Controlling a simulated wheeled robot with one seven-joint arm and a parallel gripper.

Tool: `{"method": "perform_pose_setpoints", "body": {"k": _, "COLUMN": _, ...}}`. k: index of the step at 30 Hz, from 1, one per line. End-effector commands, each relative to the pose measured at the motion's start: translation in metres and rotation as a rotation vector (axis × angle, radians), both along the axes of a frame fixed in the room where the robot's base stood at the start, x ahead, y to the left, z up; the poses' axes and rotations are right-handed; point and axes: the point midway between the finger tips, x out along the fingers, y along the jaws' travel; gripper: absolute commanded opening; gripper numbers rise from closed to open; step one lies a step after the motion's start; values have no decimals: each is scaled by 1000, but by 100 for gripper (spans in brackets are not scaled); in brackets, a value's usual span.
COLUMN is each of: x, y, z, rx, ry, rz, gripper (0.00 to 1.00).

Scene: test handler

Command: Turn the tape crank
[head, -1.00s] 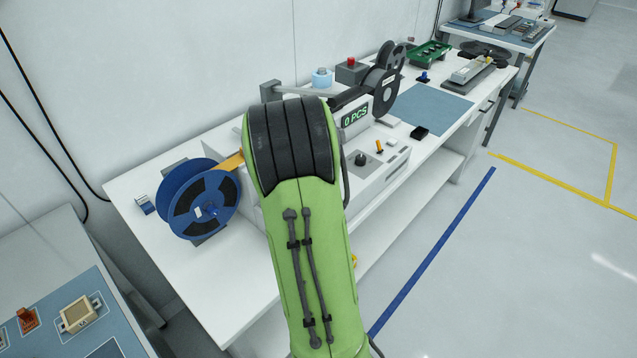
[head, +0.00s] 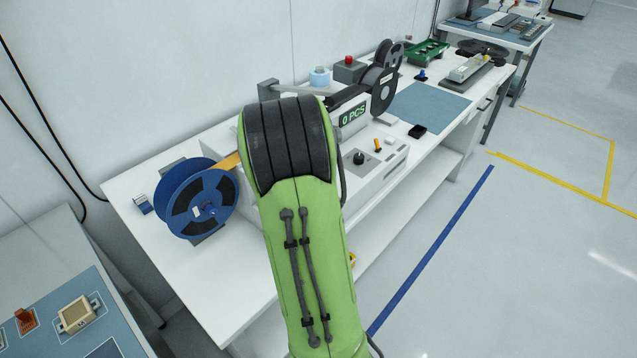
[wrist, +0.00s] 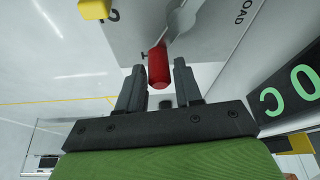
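The tape crank has a red handle (wrist: 158,68) and a grey metal arm (wrist: 181,20), seen in the wrist view against the grey panel of the tape machine. My gripper (wrist: 160,72) is open. Its two dark fingers stand on either side of the red handle in the picture, with a gap showing on each side. I cannot tell how deep the handle sits between them. In the head view my green arm hides the crank and my gripper. The machine's counter (head: 354,114) reads 0 PCS. A blue tape reel (head: 203,201) stands at its left and a dark reel (head: 383,86) at its right.
The counter display (wrist: 288,95) is close at the right of the wrist view. A yellow part (wrist: 95,9) is at the upper left. In the head view, a knob (head: 359,158) stands on the machine's front, and a blue mat (head: 430,108) lies beyond it.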

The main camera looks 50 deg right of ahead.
Motion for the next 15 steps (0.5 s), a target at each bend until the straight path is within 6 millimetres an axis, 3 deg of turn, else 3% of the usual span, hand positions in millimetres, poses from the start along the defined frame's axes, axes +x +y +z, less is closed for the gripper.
{"method": "perform_pose_setpoints", "body": {"k": 15, "x": -1, "y": 49, "z": 122, "rx": -3, "ry": -4, "rz": 3, "gripper": 35}}
